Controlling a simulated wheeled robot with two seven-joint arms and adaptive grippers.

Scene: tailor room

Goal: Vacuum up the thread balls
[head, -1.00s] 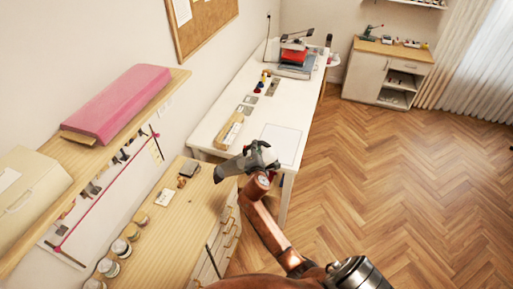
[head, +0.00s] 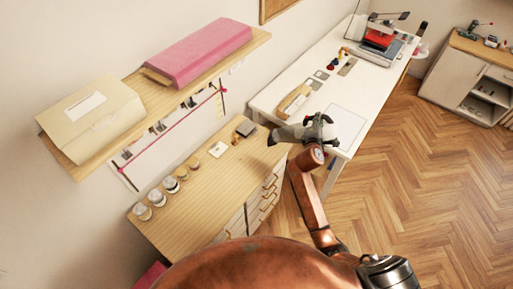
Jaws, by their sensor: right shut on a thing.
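My right gripper (head: 318,127) is shut on a grey handheld vacuum (head: 287,134), whose narrower dark end points left. The vacuum is above the right far corner of the wooden drawer cabinet, near the white table's front edge. I cannot tell its exact height. Part of it is hidden by the gripper. I cannot make out any thread balls for certain. Small yellow, blue and red items (head: 341,56) lie on the white table (head: 310,103). My left gripper is not in view.
The cabinet top (head: 215,185) holds several jars (head: 157,197), a white card (head: 218,149) and a small dark item (head: 246,128). Wooden floor (head: 430,180) is open on the right.

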